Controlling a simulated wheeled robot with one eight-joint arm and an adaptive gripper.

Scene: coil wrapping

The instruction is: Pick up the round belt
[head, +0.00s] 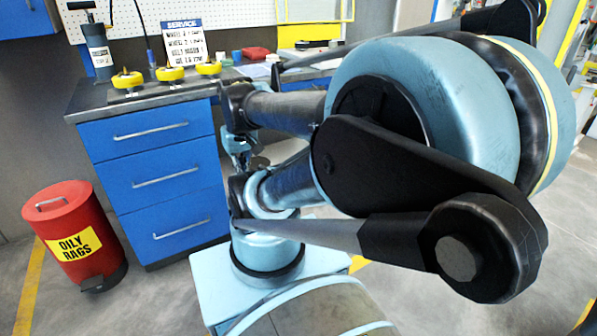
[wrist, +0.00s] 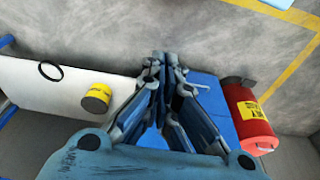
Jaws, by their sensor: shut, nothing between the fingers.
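A thin black ring (wrist: 50,70), which looks like the round belt, lies flat on a long white surface (wrist: 30,92) at the far left of the wrist view. I cannot make it out in the head view. My gripper (wrist: 166,58) is in the middle of the wrist view, its fingers together and empty. It is well to the right of the ring and apart from it. In the head view my own arm covers much of the right side, and the fingers cannot be made out clearly.
A yellow cylinder (wrist: 97,97) stands on the white surface between ring and gripper. A blue drawer cabinet (head: 150,170) carries yellow wheels (head: 170,74), a black pump (head: 95,45) and a service sign (head: 185,42). A red oily-rags bin (head: 72,225) stands left of it.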

